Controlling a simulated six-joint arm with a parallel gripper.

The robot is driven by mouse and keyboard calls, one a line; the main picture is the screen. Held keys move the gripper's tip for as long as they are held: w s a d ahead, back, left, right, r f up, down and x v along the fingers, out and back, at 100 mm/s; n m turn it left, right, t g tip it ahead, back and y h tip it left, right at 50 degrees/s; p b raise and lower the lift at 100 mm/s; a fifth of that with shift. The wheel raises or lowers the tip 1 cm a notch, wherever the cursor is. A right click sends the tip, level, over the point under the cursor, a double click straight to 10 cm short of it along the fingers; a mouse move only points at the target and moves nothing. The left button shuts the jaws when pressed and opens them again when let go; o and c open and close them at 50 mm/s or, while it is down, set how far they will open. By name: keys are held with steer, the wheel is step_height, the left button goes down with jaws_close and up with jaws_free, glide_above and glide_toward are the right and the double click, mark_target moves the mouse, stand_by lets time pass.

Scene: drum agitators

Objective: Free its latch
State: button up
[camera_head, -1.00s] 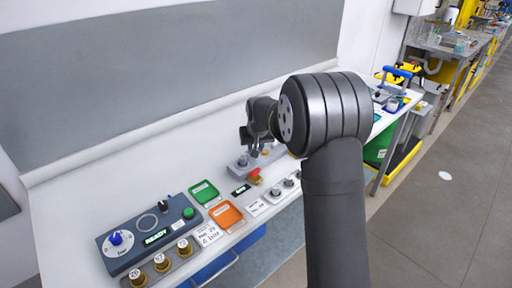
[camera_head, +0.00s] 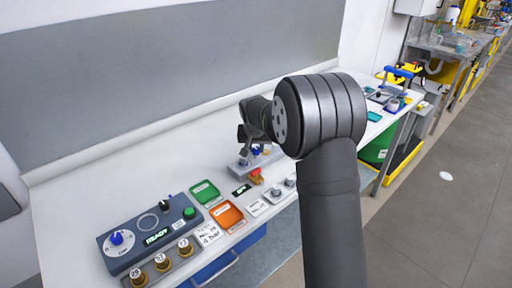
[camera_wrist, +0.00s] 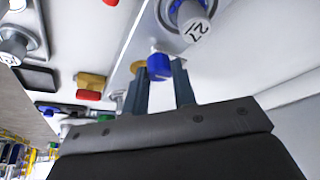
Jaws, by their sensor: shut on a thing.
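My gripper (camera_head: 244,140) is over the grey fixture plate (camera_head: 236,172) at the right part of the bench. In the wrist view its two fingers (camera_wrist: 160,80) are shut around a small part with a blue cap (camera_wrist: 159,66). A brass-coloured disc (camera_wrist: 137,66) shows just beside the cap. A grey cylinder marked "27" (camera_wrist: 194,28) with a blue ring stands on the plate beyond the fingertips. I cannot tell which part is the latch. The lower portion of the held part is hidden by the fingers.
Left are green (camera_head: 204,192) and orange (camera_head: 226,214) trays, a control box reading READY (camera_head: 150,232) and several brass weights (camera_head: 162,261). The white bench behind is clear.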

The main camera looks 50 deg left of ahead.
steer(key=o, duration=1)
steer(key=v, duration=1.7)
steer(key=shift+s+d+r, duration=0.1)
steer(key=shift+d+r, duration=0.1)
steer(key=shift+f, duration=0.1)
steer(key=x, duration=1.7)
steer(key=shift+a+f, duration=0.1)
steer(key=shift+a, duration=0.1)
